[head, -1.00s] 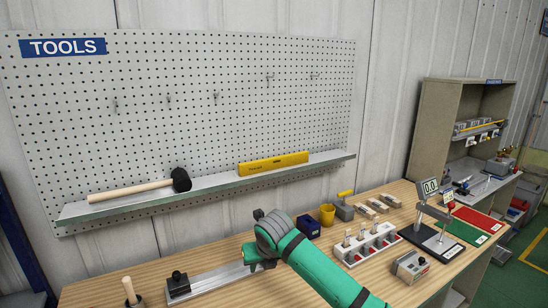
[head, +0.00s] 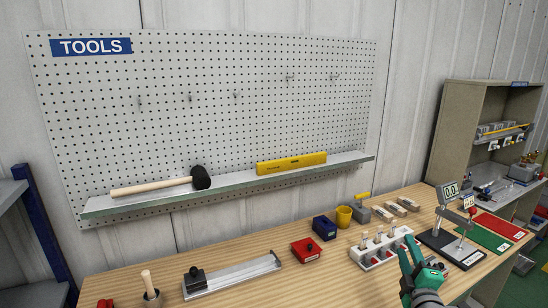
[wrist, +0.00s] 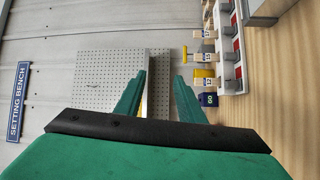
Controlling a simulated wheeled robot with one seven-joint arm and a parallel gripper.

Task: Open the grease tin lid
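No tin with a readable grease label shows, so I cannot tell for sure which item is the grease tin. A small red box (head: 306,250) with a dark knob on top and a pale label stands mid-bench. Another small red item (head: 105,303) is cut off at the lower left edge. My gripper (head: 405,249) is at the right of the bench, in front of the white rack and well apart from both red items. In the wrist view, the fingers of my gripper (wrist: 160,76) are apart with nothing between them.
A white rack (head: 368,262), blue box (head: 325,228) and yellow cup (head: 344,216) stand near the red box. A metal rail fixture (head: 232,275) lies left of it. A gauge stand (head: 440,240) is at the right. A shelf (head: 230,185) carries a mallet and yellow level.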

